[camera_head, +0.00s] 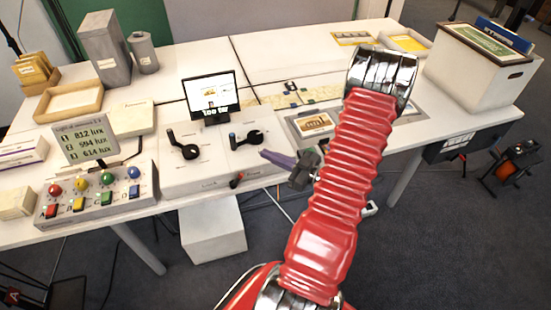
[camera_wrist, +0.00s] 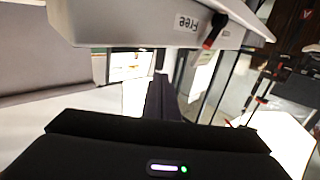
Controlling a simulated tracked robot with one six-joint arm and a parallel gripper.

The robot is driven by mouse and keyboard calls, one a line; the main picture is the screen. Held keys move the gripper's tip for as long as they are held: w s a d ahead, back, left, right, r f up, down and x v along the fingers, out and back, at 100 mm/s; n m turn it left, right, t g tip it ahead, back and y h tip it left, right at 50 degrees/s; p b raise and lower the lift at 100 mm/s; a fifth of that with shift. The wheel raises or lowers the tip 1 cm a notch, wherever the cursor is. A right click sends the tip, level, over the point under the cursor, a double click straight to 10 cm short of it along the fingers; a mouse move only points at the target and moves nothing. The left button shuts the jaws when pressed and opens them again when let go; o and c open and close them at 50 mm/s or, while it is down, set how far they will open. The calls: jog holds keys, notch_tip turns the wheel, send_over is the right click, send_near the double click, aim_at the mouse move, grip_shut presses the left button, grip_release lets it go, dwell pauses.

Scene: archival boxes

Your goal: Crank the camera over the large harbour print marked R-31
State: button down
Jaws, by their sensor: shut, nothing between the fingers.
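A pale crank box (camera_head: 205,173) stands at the table's front edge with two black cranks, a left one (camera_head: 190,152) and a right one (camera_head: 248,138). A small monitor (camera_head: 210,97) behind it shows a picture and the words "Too far". My gripper (camera_head: 264,154) is shut and empty, just right of the box's right crank and apart from it. In the wrist view its dark fingers (camera_wrist: 160,90) point toward the screen, below the box's underside-up label "Free" (camera_wrist: 188,22) and a red-tipped lever (camera_wrist: 214,30). A framed print (camera_head: 313,123) lies right of the box; no R-31 mark is readable.
A button panel (camera_head: 95,203) and a lux display (camera_head: 85,143) stand at left. Grey boxes (camera_head: 105,50) and trays are behind. A large white box (camera_head: 475,70) stands at right. My red arm hides part of the table.

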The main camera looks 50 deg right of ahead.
aim_at(235, 141)
jog(key=w, duration=0.3)
jog(key=w+a, duration=0.1)
jog(key=w, duration=0.6)
jog(key=shift+w+a, duration=0.1)
jog(key=shift+a, duration=0.1)
